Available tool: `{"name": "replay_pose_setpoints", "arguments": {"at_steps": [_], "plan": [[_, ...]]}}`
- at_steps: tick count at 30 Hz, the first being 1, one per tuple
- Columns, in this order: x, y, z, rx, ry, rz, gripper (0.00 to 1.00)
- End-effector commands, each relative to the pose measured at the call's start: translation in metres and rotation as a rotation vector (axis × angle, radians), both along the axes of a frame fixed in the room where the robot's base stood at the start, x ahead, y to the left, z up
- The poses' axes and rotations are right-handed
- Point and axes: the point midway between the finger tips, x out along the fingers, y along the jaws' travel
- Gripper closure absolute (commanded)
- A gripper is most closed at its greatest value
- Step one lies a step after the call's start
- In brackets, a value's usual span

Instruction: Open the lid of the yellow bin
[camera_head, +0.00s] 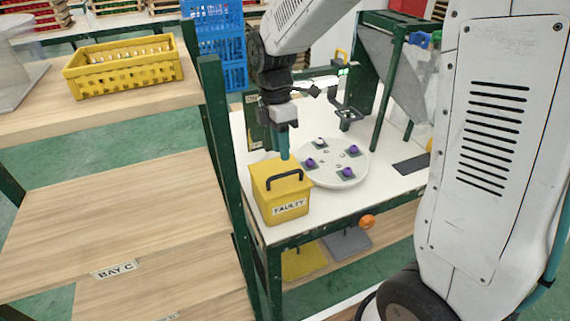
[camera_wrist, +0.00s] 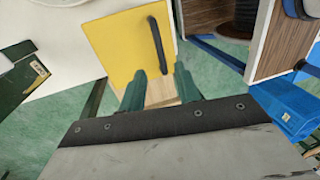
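The yellow bin (camera_head: 268,208) stands on the white table at its near left corner, with a "FAULTY" label on its front. Its lid (camera_head: 268,172) is shut and carries a black handle (camera_head: 284,176). The lid (camera_wrist: 115,50) and handle (camera_wrist: 157,45) also show in the wrist view. My gripper (camera_head: 285,152) points down just above the far side of the lid in the head view. In the wrist view my gripper (camera_wrist: 161,82) has its two teal fingers apart with nothing between them.
A round white tray (camera_head: 332,178) with several purple-topped pieces lies right of the bin. A wooden shelf unit (camera_head: 120,210) with a green post (camera_head: 222,150) stands close on the left, bearing a yellow crate (camera_head: 125,82). A green frame (camera_head: 385,90) stands at the table's back.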

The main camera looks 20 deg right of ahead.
Motion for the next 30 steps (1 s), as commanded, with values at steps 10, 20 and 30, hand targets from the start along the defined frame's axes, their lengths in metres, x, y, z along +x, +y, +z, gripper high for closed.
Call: {"name": "replay_pose_setpoints", "arguments": {"at_steps": [10,20,30], "plan": [[-0.010,-0.002,-0.049,-0.001,0.002,-0.004,0.67],[-0.011,-0.002,-0.056,0.000,0.000,-0.006,0.67],[-0.011,-0.010,-0.056,-0.001,0.001,-0.006,1.00]]}}
